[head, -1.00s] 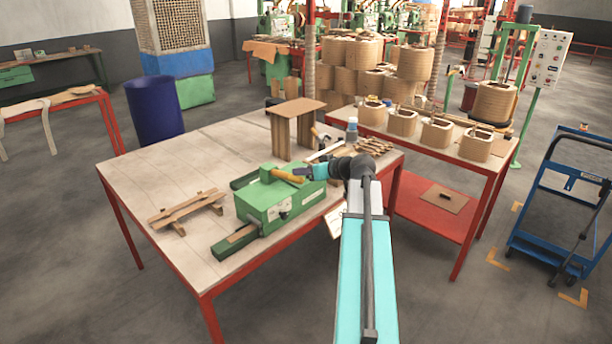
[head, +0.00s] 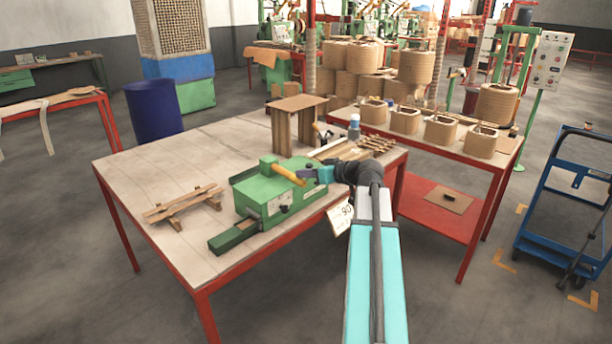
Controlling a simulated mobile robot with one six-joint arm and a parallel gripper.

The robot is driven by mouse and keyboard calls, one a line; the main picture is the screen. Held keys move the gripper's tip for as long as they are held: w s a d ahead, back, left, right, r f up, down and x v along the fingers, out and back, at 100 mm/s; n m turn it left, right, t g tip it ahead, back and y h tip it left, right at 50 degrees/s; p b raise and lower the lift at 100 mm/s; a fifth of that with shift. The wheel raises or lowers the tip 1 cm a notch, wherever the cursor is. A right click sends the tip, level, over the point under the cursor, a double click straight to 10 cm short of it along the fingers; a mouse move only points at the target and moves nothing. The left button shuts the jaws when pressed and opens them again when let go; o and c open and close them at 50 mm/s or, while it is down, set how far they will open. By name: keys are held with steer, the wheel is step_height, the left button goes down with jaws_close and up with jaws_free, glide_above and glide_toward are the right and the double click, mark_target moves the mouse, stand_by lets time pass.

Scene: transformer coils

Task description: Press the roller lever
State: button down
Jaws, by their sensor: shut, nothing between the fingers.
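A green machine (head: 265,208) stands on the near right part of the table. Its yellow-orange roller lever (head: 287,174) lies across the top, its right end lower than its left. My gripper (head: 303,174) reaches in from the right and is shut and empty. Its dark tips are at the right end of the lever. They look to touch it or nearly so, but I cannot tell which. The gripper hides part of the machine's right side.
The wooden-topped table (head: 150,165) has red legs. A slatted wooden piece (head: 183,206) lies left of the machine and a small wooden stand (head: 298,104) is behind it. A second table (head: 490,165) with coils is at right.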

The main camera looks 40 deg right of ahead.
steer(key=shift+s+a+f, duration=0.15)
steer(key=shift+a+f, duration=0.05)
steer(key=shift+f, duration=0.65)
steer(key=shift+r, duration=0.15)
steer(key=shift+d+r, duration=0.15)
steer(key=shift+r, duration=0.35)
steer(key=r, duration=0.3)
steer(key=shift+d+r, duration=0.35)
steer(key=shift+r, duration=0.05)
steer(key=f+v, duration=0.1)
steer(key=v, duration=0.8)
steer(key=shift+s+d+f+b, duration=0.15)
steer(key=shift+s+d+b, duration=0.2)
steer(key=shift+s, duration=0.3)
steer(key=shift+a, duration=0.1)
